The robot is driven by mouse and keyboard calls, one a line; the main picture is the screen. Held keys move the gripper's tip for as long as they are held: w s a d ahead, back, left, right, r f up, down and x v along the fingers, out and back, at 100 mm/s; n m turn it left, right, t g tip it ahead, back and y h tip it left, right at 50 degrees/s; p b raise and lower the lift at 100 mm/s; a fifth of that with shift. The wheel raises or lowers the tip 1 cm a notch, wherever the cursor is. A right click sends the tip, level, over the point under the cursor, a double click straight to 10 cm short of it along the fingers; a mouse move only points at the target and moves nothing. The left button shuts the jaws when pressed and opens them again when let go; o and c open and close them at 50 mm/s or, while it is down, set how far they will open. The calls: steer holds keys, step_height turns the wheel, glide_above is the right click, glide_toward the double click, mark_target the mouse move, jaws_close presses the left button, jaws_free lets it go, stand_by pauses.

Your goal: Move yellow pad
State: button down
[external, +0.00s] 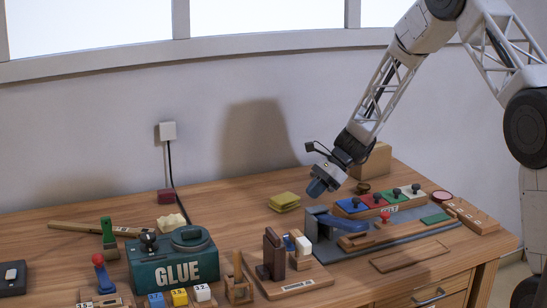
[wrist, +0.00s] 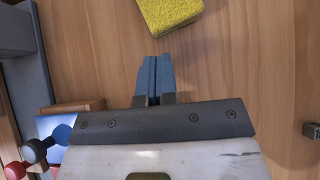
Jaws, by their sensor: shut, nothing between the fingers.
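The yellow pad (external: 284,202) lies on the wooden table, left of my gripper in the external view. It looks like a small stack of flat yellow pieces there. In the wrist view the yellow pad (wrist: 169,14) shows a rough top and is cut off by the upper edge. My gripper (external: 316,188) hangs above the table, between the pad and the coloured key device. In the wrist view my gripper (wrist: 152,62) has its blue fingers pressed together with nothing between them. The fingertips point toward the pad and are apart from it.
The device with coloured keys (external: 375,207) stands right of my gripper. A green GLUE box (external: 172,262), a wooden stand (external: 290,280) and a hammer (external: 107,230) are to the left and front. Table around the pad is clear.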

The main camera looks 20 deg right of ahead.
steer(key=shift+a, duration=1)
steer(key=a, duration=2)
steer(key=shift+a, duration=0.25)
steer(key=shift+d, duration=0.15)
steer(key=shift+d, duration=0.5)
steer(key=d, duration=0.3)
steer(key=v, duration=0.8)
steer(key=shift+v, duration=0.9)
